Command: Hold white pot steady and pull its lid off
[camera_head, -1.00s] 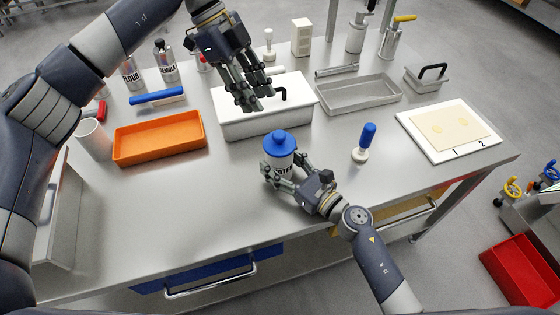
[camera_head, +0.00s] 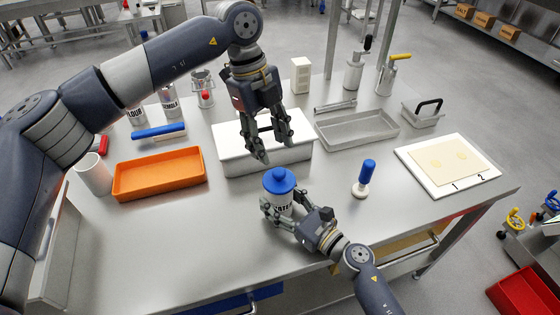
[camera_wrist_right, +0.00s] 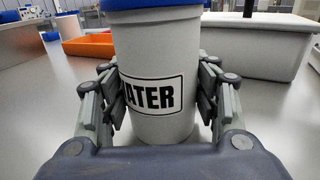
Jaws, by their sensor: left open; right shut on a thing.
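The white pot (camera_head: 284,201) has a blue lid with a knob (camera_head: 279,180) on top and a black-lettered label ending in "ATER". It stands upright on the steel table. My right gripper (camera_head: 283,212) is shut on the pot's body from the front right; in the right wrist view its fingers press both sides of the pot (camera_wrist_right: 160,60). The lid is seated on the pot; only its lower edge (camera_wrist_right: 150,4) shows in the wrist view. My left gripper (camera_head: 267,150) is open and empty, pointing down above and behind the lid, apart from it, in front of the white box.
A white lidded box (camera_head: 300,150) stands behind the pot, an orange tray (camera_head: 160,190) to the left. A blue-handled stamp (camera_head: 365,178) stands to the right. A grey metal tray (camera_head: 357,140) and a white board (camera_head: 403,153) lie farther right. The front of the table is clear.

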